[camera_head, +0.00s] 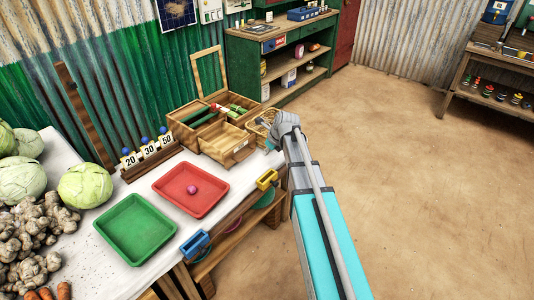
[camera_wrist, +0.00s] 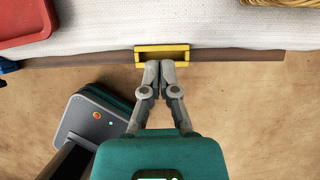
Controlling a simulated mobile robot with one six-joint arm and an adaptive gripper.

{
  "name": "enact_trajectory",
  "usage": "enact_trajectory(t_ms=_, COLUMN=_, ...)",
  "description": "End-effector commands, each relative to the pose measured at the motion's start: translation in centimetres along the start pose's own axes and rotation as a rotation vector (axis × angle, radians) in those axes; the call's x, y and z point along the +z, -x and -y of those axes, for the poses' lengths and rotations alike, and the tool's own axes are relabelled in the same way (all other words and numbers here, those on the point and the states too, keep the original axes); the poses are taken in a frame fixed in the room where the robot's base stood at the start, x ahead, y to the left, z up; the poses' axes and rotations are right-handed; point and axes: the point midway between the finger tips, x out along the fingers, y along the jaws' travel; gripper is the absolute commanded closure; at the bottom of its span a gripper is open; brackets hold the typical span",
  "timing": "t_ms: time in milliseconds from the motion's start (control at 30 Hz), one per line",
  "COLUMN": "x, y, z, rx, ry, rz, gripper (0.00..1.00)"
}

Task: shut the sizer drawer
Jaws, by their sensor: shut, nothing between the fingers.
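The wooden sizer box (camera_head: 208,120) stands at the back of the white-topped table, its framed lid raised. Its drawer (camera_head: 228,148) juts out of the front toward the table's right edge, a small dark pull or label on its face. Green cylindrical items lie in the box's upper compartments. The box and drawer are out of the wrist view. My gripper (camera_wrist: 160,68) is shut and empty, fingertips together, just at the yellow holder (camera_wrist: 162,54) on the table edge; whether they touch I cannot tell. In the head view, my arm hides the gripper.
The yellow holder (camera_head: 267,179) and a blue one (camera_head: 195,244) hang on the table edge. A wicker basket (camera_head: 262,122) sits beside the drawer. A red tray (camera_head: 190,205) with a pink item, a green tray (camera_head: 136,228) and numbered blocks (camera_head: 149,150) share the table.

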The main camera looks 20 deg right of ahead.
Motion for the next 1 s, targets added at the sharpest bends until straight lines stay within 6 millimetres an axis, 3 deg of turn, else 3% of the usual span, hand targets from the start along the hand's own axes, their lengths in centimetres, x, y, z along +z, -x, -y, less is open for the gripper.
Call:
enact_trajectory(t_ms=900, x=-0.1, y=-8.0, z=0.0, rx=0.000, ry=0.001, rz=0.000, gripper=1.00)
enact_trajectory(t_ms=1000, x=1.7, y=-7.9, z=0.1, rx=0.000, ry=0.003, rz=0.000, gripper=1.00)
